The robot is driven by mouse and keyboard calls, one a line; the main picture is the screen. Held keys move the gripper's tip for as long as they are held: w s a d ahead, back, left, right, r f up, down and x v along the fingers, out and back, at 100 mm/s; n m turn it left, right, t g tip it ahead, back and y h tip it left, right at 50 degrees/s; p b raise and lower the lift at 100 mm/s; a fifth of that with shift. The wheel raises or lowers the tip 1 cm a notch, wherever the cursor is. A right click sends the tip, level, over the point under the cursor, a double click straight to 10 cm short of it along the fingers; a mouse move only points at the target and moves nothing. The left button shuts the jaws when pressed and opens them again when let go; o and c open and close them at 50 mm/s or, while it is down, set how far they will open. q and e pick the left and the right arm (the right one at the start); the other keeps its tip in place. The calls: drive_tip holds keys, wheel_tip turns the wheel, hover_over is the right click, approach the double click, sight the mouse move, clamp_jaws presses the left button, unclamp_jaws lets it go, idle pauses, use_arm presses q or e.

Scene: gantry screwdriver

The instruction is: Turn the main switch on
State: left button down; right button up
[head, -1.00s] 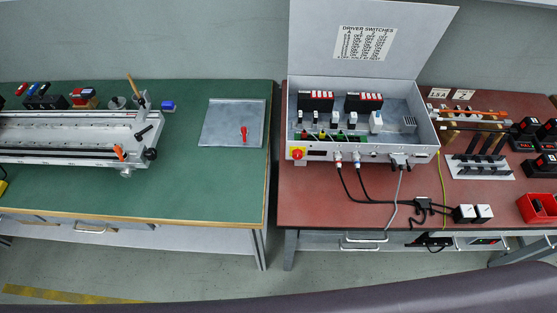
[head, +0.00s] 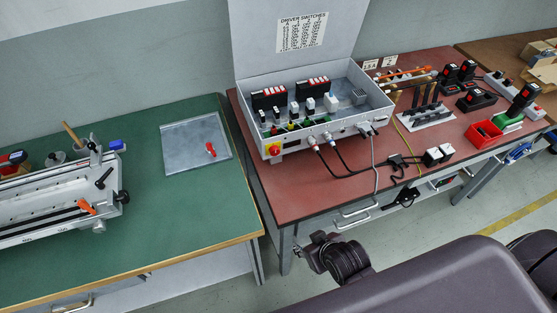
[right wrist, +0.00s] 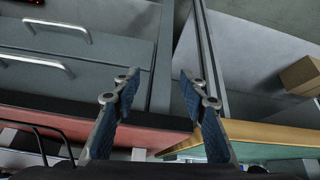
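The main switch (head: 274,149), a red knob on a yellow plate, sits at the left end of the front face of the grey control box (head: 290,143). The box stands open on the red-topped bench. My right gripper (head: 322,241) is in front of that bench, low and apart from the switch. In the right wrist view my right gripper (right wrist: 159,88) has its two blue-padded fingers spread with nothing between them. The switch does not show in that view. My left gripper is in neither view.
Black cables (head: 345,165) run from the box front to plugs (head: 438,155) on the red bench (head: 286,198). Drawer handles (right wrist: 58,33) show in the right wrist view. A green bench (head: 160,205) stands left, with a metal plate (head: 186,150) and a clamp fixture.

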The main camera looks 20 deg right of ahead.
sight(275, 153)
drive_tip(key=w+r+t, duration=0.2)
drive_tip(key=w+r, duration=0.1)
drive_tip(key=w+r+t, duration=0.2)
drive_tip(key=w+r, duration=0.1)
drive_tip(key=w, duration=0.1)
drive_tip(key=w+r+t, duration=0.2)
drive_tip(key=w+r, duration=0.1)
drive_tip(key=shift+w+a+r, duration=0.1)
drive_tip(key=shift+w+r, duration=0.25)
drive_tip(key=w+r+t, duration=0.1)
drive_tip(key=t, duration=0.1)
drive_tip(key=w+a+r+t, duration=0.1)
drive_tip(key=t, duration=0.1)
drive_tip(key=shift+w+r+n, duration=0.25)
drive_tip(key=shift+w+n, duration=0.05)
drive_tip(key=shift+w, duration=0.1)
drive_tip(key=shift+w+a+r+t, duration=0.1)
drive_tip(key=shift+r+t, duration=0.3)
drive_tip(key=shift+w+a+r+t, duration=0.1)
drive_tip(key=shift+r+t, duration=0.3)
drive_tip(key=shift+w+a, duration=0.15)
drive_tip(key=shift+w, duration=3.7)
drive_tip(key=shift+r, duration=0.1)
clamp_jaws()
